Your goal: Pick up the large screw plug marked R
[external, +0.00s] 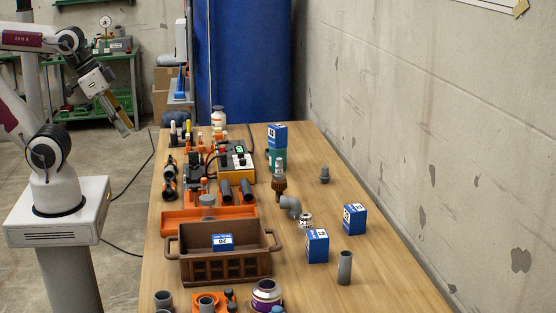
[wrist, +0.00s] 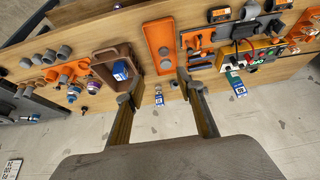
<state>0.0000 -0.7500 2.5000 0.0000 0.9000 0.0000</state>
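No letter R is readable on any part in either view, so I cannot tell which piece is the large screw plug. A grey round-topped piece (external: 208,200) stands at the orange tray (external: 180,220) behind the brown crate. Grey round parts (external: 163,300) also stand at the table's near edge, and several grey round parts (wrist: 48,57) show at the left in the wrist view. My gripper (external: 124,125) is raised left of the table, away from all the parts. In the wrist view my gripper (wrist: 155,88) has its two fingers wide apart with nothing between them.
The brown crate (external: 190,268) holds a blue box (external: 222,242). Blue boxes (external: 317,246), a grey pipe (external: 345,268) and an elbow (external: 290,205) stand to its right. A device with a green display (external: 238,160) is farther back. The table's right strip is mostly clear beside the wall.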

